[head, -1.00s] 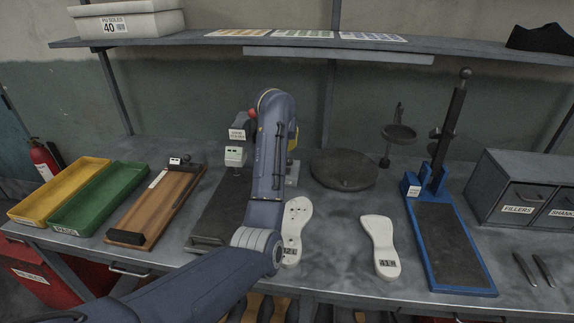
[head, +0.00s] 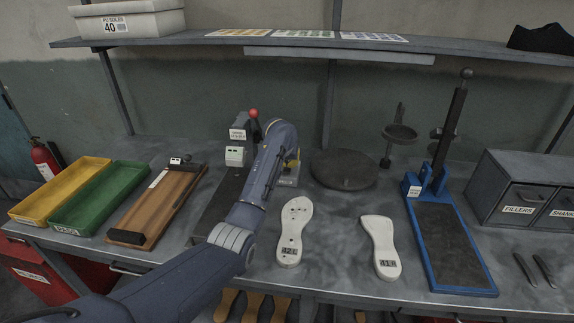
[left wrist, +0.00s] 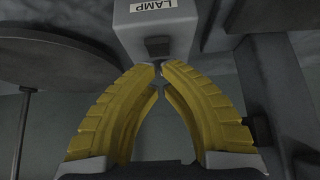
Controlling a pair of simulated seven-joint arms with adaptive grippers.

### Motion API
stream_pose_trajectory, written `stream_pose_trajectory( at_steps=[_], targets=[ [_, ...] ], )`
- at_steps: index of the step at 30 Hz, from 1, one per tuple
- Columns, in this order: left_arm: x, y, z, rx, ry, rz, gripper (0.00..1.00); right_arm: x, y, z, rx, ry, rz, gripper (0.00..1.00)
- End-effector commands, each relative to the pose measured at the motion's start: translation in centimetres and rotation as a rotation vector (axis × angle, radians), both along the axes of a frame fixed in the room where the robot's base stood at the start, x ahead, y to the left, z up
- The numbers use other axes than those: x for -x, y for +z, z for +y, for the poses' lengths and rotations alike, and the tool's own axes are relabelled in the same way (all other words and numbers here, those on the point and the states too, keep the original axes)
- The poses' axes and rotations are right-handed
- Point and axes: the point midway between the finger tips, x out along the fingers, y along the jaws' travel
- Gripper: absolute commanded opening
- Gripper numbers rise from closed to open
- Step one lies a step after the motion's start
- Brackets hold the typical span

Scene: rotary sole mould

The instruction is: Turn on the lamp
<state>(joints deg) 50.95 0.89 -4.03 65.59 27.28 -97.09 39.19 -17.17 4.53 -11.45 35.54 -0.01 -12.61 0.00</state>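A pale grey box labelled LAMP (left wrist: 156,22) shows at the top of the left wrist view, with a small dark switch (left wrist: 158,47) on its face. My left gripper (left wrist: 160,72) has yellow fingers whose tips come together just below the switch in that view. Nothing shows held between them, and I cannot tell whether the tips touch the box. In the head view my left gripper (head: 288,181) is mostly hidden behind my own arm. The long bar (head: 338,55) under the shelf looks grey and unlit. My right gripper is not in view.
A press with a red knob (head: 253,113) stands left of my arm. A round dark turntable (head: 343,170) is to the right. Two white soles (head: 293,230) (head: 381,246) lie in front, and a blue-framed stand (head: 450,245) is further right.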

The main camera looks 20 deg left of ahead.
Motion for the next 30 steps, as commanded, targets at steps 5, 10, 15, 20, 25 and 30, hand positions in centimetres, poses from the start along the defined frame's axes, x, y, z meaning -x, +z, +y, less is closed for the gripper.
stream_pose_trajectory(
  at_steps=[5,10,15,20,25,30],
  targets=[
    [0.2,-1.0,0.0,0.000,0.000,0.001,0.00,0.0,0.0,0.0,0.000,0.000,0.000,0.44],
    [0.2,-1.2,0.0,0.000,0.000,0.001,0.00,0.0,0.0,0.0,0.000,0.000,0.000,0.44],
    [0.2,-1.2,0.0,0.000,0.000,0.000,0.00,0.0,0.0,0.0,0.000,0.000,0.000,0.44],
    [0.3,-1.3,0.0,-0.001,0.000,-0.008,0.00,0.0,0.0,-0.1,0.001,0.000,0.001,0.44],
    [0.7,-2.1,-0.1,-0.009,0.001,-0.087,0.00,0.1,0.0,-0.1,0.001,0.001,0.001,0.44],
    [1.0,-2.4,-0.1,-0.022,0.002,-0.192,0.00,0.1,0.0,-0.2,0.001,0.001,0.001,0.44]
  ],
)
